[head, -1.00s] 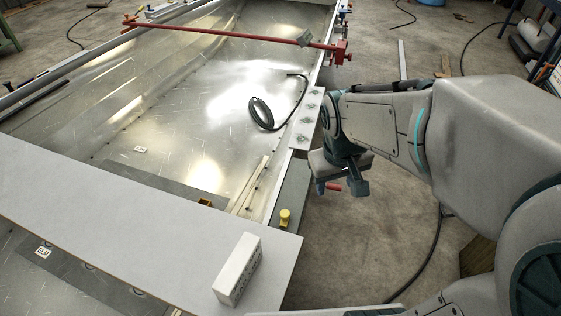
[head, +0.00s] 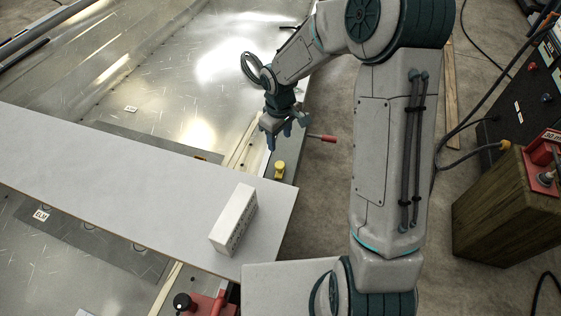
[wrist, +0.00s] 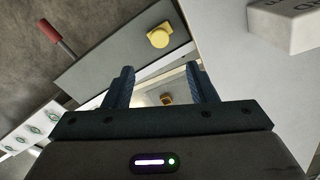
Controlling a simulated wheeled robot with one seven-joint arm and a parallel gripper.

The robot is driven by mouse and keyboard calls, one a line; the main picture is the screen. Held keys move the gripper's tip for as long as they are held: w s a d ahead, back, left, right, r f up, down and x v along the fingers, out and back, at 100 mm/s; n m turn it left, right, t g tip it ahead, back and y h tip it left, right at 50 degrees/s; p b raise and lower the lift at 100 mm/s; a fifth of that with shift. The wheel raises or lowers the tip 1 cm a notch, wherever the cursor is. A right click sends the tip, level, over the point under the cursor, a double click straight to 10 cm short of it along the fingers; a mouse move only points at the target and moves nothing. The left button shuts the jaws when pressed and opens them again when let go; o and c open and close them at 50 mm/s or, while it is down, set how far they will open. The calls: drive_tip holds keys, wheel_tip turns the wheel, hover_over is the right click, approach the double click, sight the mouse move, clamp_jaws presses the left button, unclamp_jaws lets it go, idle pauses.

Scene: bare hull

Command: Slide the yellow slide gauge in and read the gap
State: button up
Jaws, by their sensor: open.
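In the wrist view the knob (wrist: 160,39) lies beyond and above the fingertips. My gripper (head: 279,138) is open and empty, pointing down over the hull's edge, just behind the knob and not touching it. The wrist view shows both dark fingers (wrist: 160,69) apart, with a small brown-yellow piece (wrist: 166,98) seen through the gap. No gap reading is visible.
A white board (head: 110,160) spans the hull, with a white block (head: 234,218) lying on it near the gripper. A red handle (head: 322,138) sticks out right of the edge. A wooden box (head: 505,215) with a red device stands at right. Bare floor lies between.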

sight(280, 164)
wheel_tip(280, 164, down, 12)
drive_tip(key=shift+f, duration=0.2)
